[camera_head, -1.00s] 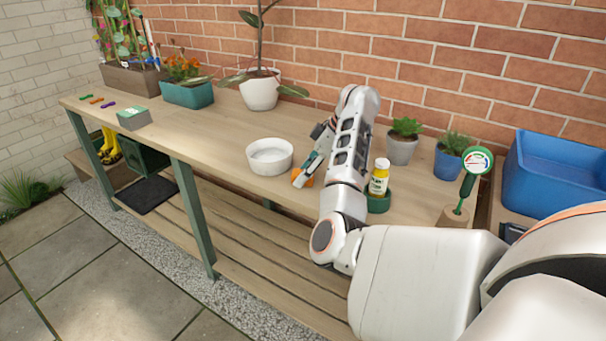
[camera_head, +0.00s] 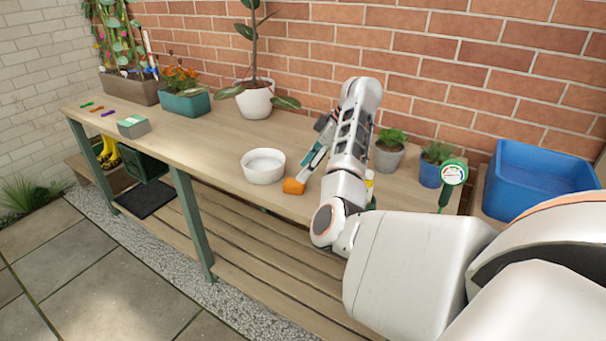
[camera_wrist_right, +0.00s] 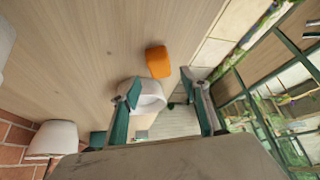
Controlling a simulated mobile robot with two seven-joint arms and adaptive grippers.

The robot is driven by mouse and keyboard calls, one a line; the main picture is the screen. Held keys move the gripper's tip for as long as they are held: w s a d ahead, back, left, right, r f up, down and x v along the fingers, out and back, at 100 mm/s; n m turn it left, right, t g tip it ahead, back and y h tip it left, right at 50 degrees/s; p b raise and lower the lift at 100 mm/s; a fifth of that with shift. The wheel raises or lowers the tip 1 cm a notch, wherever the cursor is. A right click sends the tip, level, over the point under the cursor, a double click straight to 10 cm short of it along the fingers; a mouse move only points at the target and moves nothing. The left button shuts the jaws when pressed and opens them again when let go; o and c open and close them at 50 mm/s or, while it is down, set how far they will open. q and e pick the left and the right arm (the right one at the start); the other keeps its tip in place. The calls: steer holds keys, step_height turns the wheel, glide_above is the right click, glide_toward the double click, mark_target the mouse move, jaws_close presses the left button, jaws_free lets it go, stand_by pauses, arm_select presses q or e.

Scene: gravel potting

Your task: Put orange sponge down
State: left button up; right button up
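The orange sponge (camera_head: 293,186) lies on the wooden bench top near its front edge, just right of the white bowl (camera_head: 263,167). My right gripper (camera_head: 311,168) is beside the sponge, up and to its right, and apart from it. In the right wrist view the sponge (camera_wrist_right: 158,62) lies beyond the fingertips of my right gripper (camera_wrist_right: 160,84), on bare wood. The two fingers are spread with nothing held between them. The bowl (camera_wrist_right: 150,97) shows between them there. My left gripper is not in view.
Behind my right arm stand two small potted plants (camera_head: 389,157) (camera_head: 430,176), a moisture meter (camera_head: 452,175) and a blue tub (camera_head: 541,184). A white pot (camera_head: 256,102) stands at the back. A grey-green box (camera_head: 133,127) lies on the left. The bench left of the bowl is mostly clear.

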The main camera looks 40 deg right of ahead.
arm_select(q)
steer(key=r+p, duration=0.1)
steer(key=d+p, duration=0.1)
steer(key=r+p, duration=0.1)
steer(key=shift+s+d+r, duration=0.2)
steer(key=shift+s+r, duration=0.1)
arm_select(e)
steer(key=v, duration=0.5)
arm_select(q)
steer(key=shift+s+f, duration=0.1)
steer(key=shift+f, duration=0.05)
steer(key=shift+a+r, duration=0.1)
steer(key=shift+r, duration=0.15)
